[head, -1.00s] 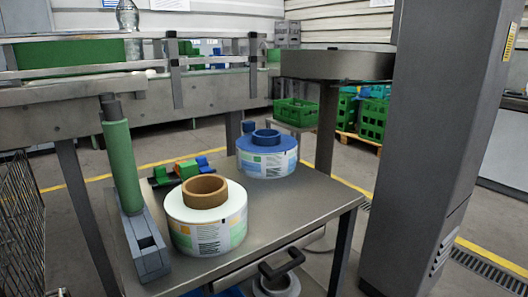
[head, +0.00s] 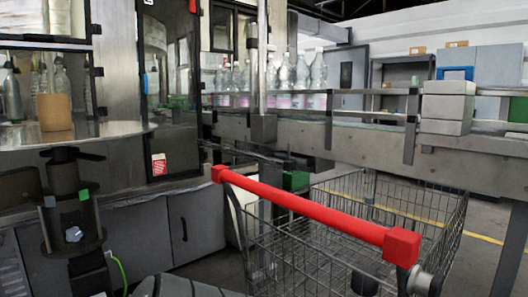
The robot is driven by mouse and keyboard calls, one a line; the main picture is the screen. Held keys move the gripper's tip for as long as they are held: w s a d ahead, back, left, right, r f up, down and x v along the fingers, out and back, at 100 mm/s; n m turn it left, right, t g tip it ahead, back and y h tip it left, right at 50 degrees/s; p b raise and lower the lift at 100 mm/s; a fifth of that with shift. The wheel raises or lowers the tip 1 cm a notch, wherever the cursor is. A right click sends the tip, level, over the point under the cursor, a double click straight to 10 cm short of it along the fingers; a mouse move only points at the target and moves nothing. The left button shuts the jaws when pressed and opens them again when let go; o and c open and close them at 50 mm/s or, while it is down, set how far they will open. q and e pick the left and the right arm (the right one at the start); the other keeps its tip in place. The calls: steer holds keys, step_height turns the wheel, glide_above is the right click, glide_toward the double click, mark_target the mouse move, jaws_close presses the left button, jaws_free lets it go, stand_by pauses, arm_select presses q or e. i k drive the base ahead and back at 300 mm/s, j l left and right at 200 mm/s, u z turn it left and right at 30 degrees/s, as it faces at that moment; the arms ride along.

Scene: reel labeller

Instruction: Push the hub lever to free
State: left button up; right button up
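A dark upright spindle unit (head: 68,208), which looks like the hub, stands at the left in the head view, in front of the machine. No reel shows on the hub. Neither of my grippers can be made out in the head view. A grey rounded part at the bottom edge cannot be identified.
A wire cart (head: 345,225) with a red handle bar (head: 315,210) stands close in front, right of the hub. Behind it a conveyor (head: 380,140) carries several clear bottles (head: 285,75). The glazed machine (head: 45,85) and grey cabinets (head: 196,225) stand behind the hub.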

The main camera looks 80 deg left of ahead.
mark_target(74, 152)
steer(key=u, duration=0.95)
steer(key=l+u, duration=0.1)
steer(key=u, duration=1.3)
steer(key=k+u, duration=0.1)
steer(key=u, duration=0.85)
